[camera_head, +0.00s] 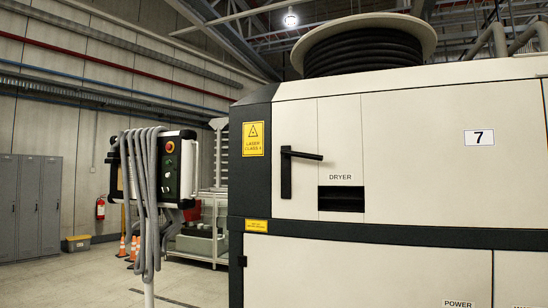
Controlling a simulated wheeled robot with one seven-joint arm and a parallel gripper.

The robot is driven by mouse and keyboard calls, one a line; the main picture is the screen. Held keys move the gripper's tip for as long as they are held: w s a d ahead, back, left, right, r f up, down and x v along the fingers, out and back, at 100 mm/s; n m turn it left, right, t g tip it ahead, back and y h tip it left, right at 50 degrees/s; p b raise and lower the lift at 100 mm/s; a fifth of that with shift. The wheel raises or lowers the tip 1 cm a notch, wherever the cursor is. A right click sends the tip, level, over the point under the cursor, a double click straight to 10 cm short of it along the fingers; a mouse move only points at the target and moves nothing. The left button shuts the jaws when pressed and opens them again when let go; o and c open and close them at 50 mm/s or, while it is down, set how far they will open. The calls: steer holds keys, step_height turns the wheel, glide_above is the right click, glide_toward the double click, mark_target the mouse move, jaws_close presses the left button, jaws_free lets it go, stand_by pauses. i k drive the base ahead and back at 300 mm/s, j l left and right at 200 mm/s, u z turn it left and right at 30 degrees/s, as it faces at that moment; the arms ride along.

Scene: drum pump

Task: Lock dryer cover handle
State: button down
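The dryer cover (295,189) is a narrow cream panel on the front of a large cream and black machine. Its black handle (287,172) has an upright bar on the panel and a lever sticking out to the right, tilted slightly down. The lever's tip reaches over the neighbouring panel marked DRYER (340,135). A dark recessed slot (341,199) lies below that label. The cover looks flush with the machine front. Nothing touches the handle. My gripper is not in view.
A control box (175,167) with thick grey hoses (148,200) draped over it stands left of the machine on a pole. A hose reel (365,45) sits on top of the machine. Orange cones (133,248), grey lockers (30,207) and a fire extinguisher (100,208) are farther back. Open floor lies at lower left.

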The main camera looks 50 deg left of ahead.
mark_target(284, 152)
steer(key=k+l+u, duration=0.1)
steer(key=u, duration=1.65)
